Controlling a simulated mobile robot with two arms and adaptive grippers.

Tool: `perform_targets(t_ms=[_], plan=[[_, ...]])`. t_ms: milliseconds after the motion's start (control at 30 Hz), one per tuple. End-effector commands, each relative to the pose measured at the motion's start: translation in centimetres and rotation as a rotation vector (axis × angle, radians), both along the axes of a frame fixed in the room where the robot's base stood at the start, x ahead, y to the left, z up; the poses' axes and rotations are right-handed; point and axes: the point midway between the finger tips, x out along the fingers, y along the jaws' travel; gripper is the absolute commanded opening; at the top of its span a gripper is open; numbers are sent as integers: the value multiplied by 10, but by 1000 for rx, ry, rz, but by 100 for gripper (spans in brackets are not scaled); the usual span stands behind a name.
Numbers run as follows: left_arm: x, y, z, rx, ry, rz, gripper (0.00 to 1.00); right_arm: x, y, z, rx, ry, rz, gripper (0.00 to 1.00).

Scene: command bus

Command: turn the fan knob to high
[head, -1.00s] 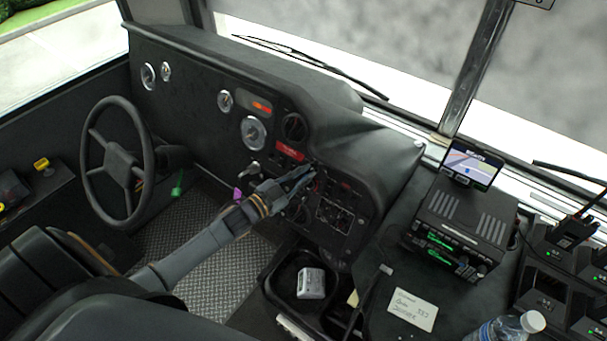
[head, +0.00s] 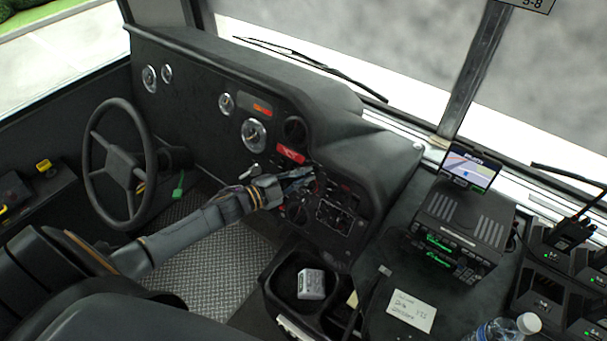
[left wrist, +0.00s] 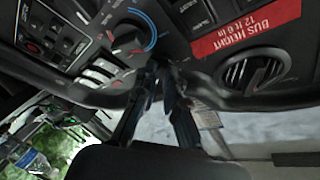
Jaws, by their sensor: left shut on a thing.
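My left gripper (head: 308,178) reaches the dashboard's control panel (head: 336,216) from the left in the head view. In the left wrist view, its two dark fingers (left wrist: 160,80) come up from below and are nearly closed at the panel's edge. They are shut on a small dark thing, which I take to be the fan knob (left wrist: 163,66); the fingers hide most of it, so its setting cannot be read. A separate dial (left wrist: 128,42) with a blue and red arc lies just left of the fingertips. My right gripper is not in view.
A red bus height label (left wrist: 245,38) and a round vent (left wrist: 256,72) lie right of the fingers. The steering wheel (head: 91,178) stands left of my arm.

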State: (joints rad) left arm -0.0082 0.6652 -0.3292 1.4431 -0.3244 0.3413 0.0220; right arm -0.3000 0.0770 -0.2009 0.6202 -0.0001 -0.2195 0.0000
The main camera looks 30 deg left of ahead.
Motion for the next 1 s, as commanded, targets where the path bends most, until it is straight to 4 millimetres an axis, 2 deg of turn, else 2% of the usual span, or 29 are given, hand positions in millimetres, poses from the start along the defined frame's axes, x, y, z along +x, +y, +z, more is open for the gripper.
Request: perform_targets(t_ms=[200, 500, 1000], plan=[[0, 1, 3, 154, -20, -58, 0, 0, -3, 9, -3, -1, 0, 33], [1, 2, 3, 286, -39, -105, 0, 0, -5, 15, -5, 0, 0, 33], [1, 1, 2, 328, -44, -121, 0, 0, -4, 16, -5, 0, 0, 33]])
